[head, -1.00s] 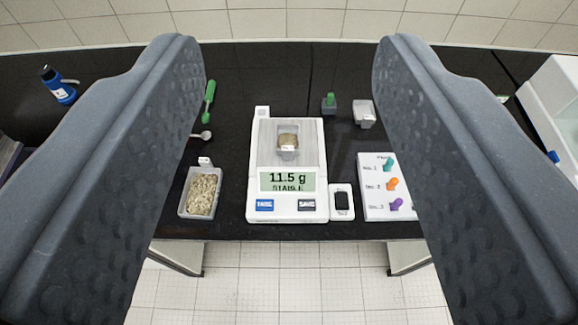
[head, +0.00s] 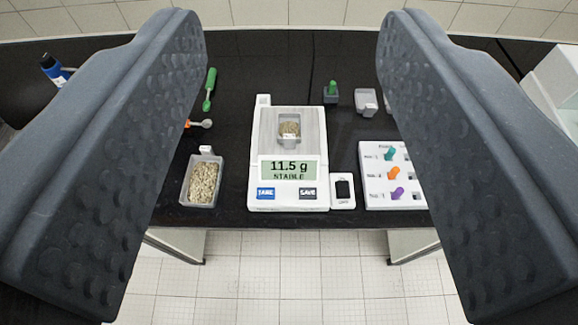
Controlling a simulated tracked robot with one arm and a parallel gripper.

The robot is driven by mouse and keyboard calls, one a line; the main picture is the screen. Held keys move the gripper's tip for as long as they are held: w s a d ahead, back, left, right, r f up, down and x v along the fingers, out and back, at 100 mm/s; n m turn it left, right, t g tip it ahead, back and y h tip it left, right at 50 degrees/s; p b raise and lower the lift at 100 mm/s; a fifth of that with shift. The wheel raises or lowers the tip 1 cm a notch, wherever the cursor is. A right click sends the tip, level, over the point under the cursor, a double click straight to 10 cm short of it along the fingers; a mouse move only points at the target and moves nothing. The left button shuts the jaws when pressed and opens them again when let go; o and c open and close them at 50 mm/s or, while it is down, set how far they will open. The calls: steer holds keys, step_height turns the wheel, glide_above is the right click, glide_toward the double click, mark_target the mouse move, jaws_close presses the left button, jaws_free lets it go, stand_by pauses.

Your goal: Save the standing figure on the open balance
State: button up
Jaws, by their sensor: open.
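A white balance (head: 258,185) stands at the middle of the black bench. Its display (head: 289,169) reads 11.5 g and STABLE. Below the display are a blue TARE button (head: 265,194) and a dark SAVE button (head: 307,193). A small clear cup (head: 289,131) with brownish grains sits on the balance's pan. My gripper (head: 292,70) is open and empty. Its two grey fingers frame the view at left and right, and the balance shows between them, apart from both.
A tray of pale grains (head: 203,183) stands left of the balance. A small white device with a black face (head: 343,189) sits close at its right, beside a white board with coloured pegs (head: 376,196). A green-handled tool (head: 209,89) and a clear container (head: 366,102) lie behind.

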steer(key=shift+c, duration=0.4)
jaws_close()
stand_by(1.4)
